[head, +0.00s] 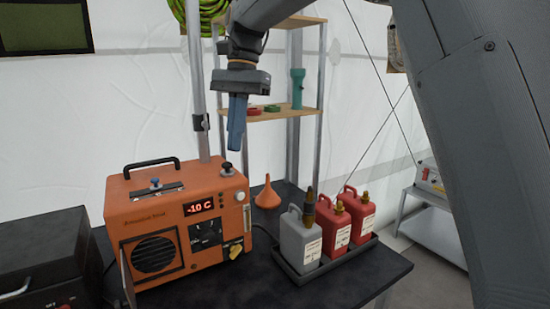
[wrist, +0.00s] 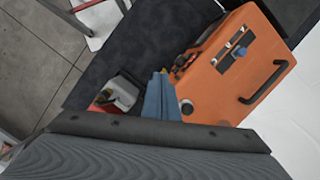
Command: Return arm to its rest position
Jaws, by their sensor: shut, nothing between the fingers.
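My gripper (head: 236,122) hangs pointing down in the head view, above and behind the right part of the orange heater box (head: 170,215). Its blue fingers are together with nothing between them. In the wrist view the blue fingers (wrist: 161,98) point towards the dark table top, and the orange box (wrist: 240,65) lies to their right. My gripper appears apart from everything around it. My arm reaches in from the upper right of the head view.
A dark table (head: 350,280) bears the box, an orange funnel (head: 267,195) and a tray (head: 300,280) with a grey jug (head: 300,240) and two red jugs (head: 331,225). A shelf (head: 270,114) stands behind my gripper. A black case (head: 45,255) stands at left.

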